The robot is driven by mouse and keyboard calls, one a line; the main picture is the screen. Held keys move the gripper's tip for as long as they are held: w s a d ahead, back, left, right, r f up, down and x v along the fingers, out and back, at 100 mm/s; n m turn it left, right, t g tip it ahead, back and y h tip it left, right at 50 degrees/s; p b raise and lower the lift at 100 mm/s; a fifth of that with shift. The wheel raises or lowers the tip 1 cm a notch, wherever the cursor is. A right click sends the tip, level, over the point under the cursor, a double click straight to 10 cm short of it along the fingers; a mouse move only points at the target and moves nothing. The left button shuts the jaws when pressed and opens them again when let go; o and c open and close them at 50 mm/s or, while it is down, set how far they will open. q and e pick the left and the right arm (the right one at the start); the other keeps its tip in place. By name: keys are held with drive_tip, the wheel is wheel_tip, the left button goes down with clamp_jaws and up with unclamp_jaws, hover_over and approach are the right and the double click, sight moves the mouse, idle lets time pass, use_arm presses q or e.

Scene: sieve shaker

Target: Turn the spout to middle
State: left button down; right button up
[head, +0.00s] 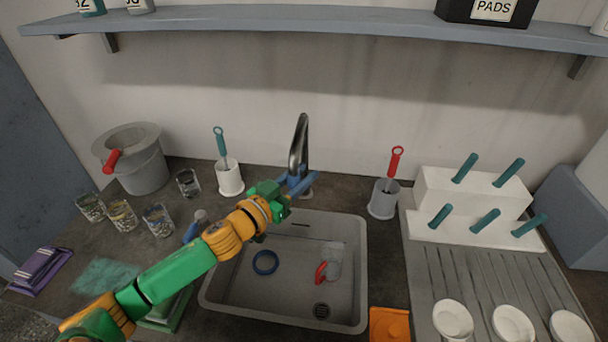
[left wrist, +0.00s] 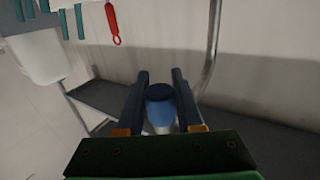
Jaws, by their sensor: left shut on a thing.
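The chrome spout (head: 301,140) rises behind the back edge of the grey sink (head: 350,290) and arches forward. In the left wrist view, my left gripper's fingers (left wrist: 162,95) are on either side of a blue end piece (left wrist: 160,112), which seems to be the spout's tip. The join between pipe and end piece is hidden. My right gripper is not in view.
A white holder (head: 230,182) with a teal brush stands left of the tap; a grey holder (head: 383,200) with a red brush stands right. A blue ring (head: 265,262) and a clear cup (head: 332,262) lie in the sink. A shelf (head: 300,20) runs above.

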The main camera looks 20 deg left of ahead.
sight(290, 188)
use_arm(q)
drive_tip(key=shift+f, duration=0.2)
drive_tip(key=c, duration=0.5)
unclamp_jaws()
drive_tip(key=shift+s, duration=0.1)
drive_tip(key=shift+c, duration=0.2)
drive_tip(key=shift+r, duration=0.15)
drive_tip(key=shift+s+a, duration=0.15)
drive_tip(key=shift+s, duration=0.35)
drive_tip(key=b+v, duration=0.1)
drive_tip(key=v, duration=0.3)
drive_tip(key=shift+s, duration=0.4)
drive_tip(key=shift+s+a+b, duration=0.2)
drive_tip(key=shift+s+b, duration=0.15)
drive_tip(key=shift+s, duration=0.3)
